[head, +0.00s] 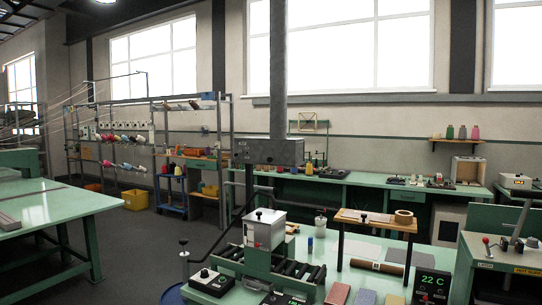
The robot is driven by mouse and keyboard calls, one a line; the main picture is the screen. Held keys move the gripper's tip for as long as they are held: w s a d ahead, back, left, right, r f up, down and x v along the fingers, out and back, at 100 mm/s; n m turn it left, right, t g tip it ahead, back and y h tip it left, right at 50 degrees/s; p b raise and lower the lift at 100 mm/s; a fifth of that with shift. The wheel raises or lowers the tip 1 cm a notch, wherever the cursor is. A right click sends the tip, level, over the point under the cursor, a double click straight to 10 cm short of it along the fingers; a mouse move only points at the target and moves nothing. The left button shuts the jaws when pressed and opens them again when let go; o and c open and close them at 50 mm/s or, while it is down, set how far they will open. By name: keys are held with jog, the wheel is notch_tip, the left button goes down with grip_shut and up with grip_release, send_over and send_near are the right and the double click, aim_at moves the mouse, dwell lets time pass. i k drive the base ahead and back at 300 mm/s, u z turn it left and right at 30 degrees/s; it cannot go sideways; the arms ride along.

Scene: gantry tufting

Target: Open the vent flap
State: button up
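No part that I can surely call the vent flap shows in the head view. A grey vertical duct (278,65) comes down from above to a wide grey metal box (268,152) over the bench area. The box has small marks and a knob-like part on its left front, too small to read. Whether a flap sits on it, open or shut, I cannot tell. My gripper is not in view.
In front stands a green bench with a roller unit (270,265), a small wooden stand (375,222) and a display reading 22 C (431,286). A levered green machine (508,250) is at right, a green table (50,210) at left. Dark floor (140,250) between is clear.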

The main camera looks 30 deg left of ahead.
aim_at(280, 152)
jog(key=u, duration=0.55)
jog(key=k, duration=0.7)
jog(key=u, duration=0.95)
jog(key=k, duration=0.7)
jog(key=u, duration=0.65)
jog(key=i, duration=2.85)
jog(key=z, duration=0.45)
